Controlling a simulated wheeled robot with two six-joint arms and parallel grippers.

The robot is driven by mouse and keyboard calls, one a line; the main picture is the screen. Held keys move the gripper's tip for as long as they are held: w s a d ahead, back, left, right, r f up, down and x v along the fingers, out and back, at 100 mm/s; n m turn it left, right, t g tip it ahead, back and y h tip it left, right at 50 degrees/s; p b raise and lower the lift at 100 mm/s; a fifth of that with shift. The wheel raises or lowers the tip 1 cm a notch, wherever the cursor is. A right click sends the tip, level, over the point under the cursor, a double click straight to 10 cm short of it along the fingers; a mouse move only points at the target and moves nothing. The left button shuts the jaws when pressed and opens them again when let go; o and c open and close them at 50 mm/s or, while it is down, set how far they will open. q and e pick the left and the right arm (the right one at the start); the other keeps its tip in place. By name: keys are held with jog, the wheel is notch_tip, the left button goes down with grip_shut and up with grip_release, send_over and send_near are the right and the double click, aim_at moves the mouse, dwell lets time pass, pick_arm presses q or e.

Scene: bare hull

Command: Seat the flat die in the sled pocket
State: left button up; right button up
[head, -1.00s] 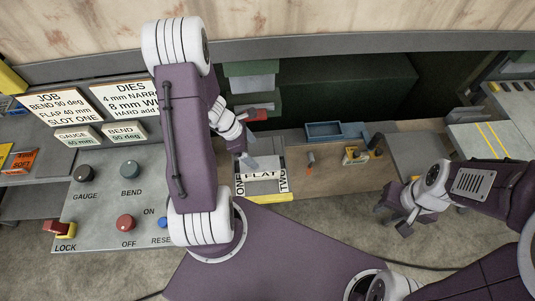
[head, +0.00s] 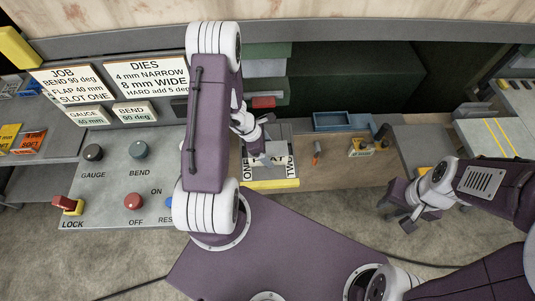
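A light grey plate (head: 286,181) with a yellow front edge lies at the centre of the head view. It carries the words ONE and TWO and a FLAT label that is mostly covered now. My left gripper (head: 268,160) points down over that label, at or just above the plate. I cannot tell whether its fingers hold anything, and I cannot pick out a separate flat die. The sled pocket is not clearly seen; my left arm hides part of that area. My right gripper (head: 397,215) is spread open and empty over the floor at the right.
A blue tray (head: 332,121) and a yellow-labelled item (head: 361,147) are on the brown bench (head: 325,180) to the right. An orange-handled tool (head: 316,152) stands there too. The knob panel (head: 110,190) and sign boards (head: 146,85) are at the left.

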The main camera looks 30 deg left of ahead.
pick_arm(q)
jog(key=shift+w+f, duration=0.1)
jog(key=shift+w, duration=0.1)
jog(key=c, duration=1)
grip_shut()
jog(key=shift+r, duration=0.7)
notch_tip(320, 180, up, 3)
jog(key=shift+r+p, duration=0.1)
jog(key=shift+p, duration=0.4)
jog(key=w+d+r, duration=0.1)
jog(key=d+r, duration=0.5)
jog(key=d, duration=0.5)
jog(key=shift+d+r, duration=0.3)
jog(key=shift+d, duration=0.05)
